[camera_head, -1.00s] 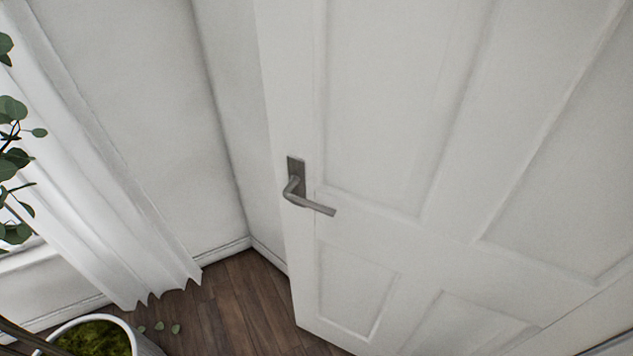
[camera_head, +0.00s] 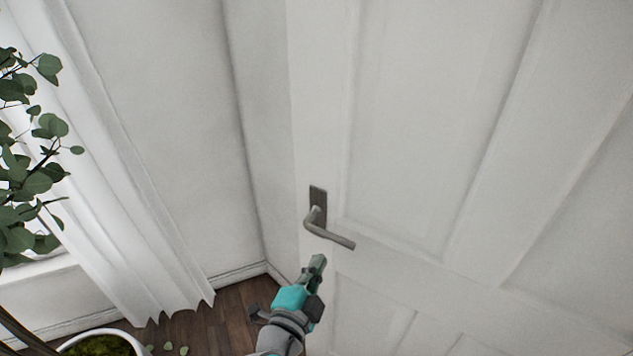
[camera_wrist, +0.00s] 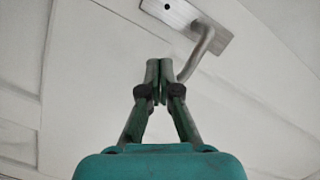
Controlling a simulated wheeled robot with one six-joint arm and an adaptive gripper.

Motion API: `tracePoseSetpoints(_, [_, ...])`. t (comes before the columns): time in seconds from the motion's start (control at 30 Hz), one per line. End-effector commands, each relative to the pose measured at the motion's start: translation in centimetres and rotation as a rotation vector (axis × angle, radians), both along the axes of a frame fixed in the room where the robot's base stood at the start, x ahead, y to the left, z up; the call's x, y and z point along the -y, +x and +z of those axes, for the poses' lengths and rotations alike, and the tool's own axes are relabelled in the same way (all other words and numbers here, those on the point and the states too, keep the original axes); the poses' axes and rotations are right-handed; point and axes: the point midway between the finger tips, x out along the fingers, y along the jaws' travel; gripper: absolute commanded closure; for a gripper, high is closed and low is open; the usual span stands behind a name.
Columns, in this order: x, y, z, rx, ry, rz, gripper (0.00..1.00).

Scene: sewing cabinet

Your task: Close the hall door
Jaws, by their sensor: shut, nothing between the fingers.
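The white panelled hall door (camera_head: 420,120) stands open at an angle to the wall, its free edge on the left. Its grey metal lever handle (camera_head: 330,236) sits near that edge. My gripper (camera_head: 318,262) is shut and empty, just below the handle in the head view. In the wrist view the two fingertips of my gripper (camera_wrist: 159,66) are together, beside the lever of the handle (camera_wrist: 203,45). I cannot tell whether they touch the lever or the door (camera_wrist: 90,60).
A leafy plant (camera_head: 35,180) in a white pot (camera_head: 125,335) stands at the left, by a white curtain (camera_head: 130,220). The wooden floor (camera_head: 215,325) between the curtain and the door is mostly clear, with a few fallen leaves.

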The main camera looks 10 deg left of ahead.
Motion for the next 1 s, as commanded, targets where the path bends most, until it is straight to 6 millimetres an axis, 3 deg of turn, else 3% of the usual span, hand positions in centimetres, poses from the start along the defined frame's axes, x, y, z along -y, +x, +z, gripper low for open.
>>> tracePoseSetpoints(0.03, [-1.5,0.2,2.0,0.034,0.059,-0.022,1.0])
tracePoseSetpoints(0.2, [-4.6,-0.2,7.4,0.136,0.264,-0.118,1.0])
tracePoseSetpoints(0.4, [-6.8,-1.3,11.7,0.221,0.441,-0.195,1.0])
tracePoseSetpoints(0.67, [-7.0,-1.1,12.9,0.249,0.498,-0.223,1.0])
tracePoseSetpoints(1.0, [-4.5,3.9,12.9,0.249,0.496,-0.223,1.0])
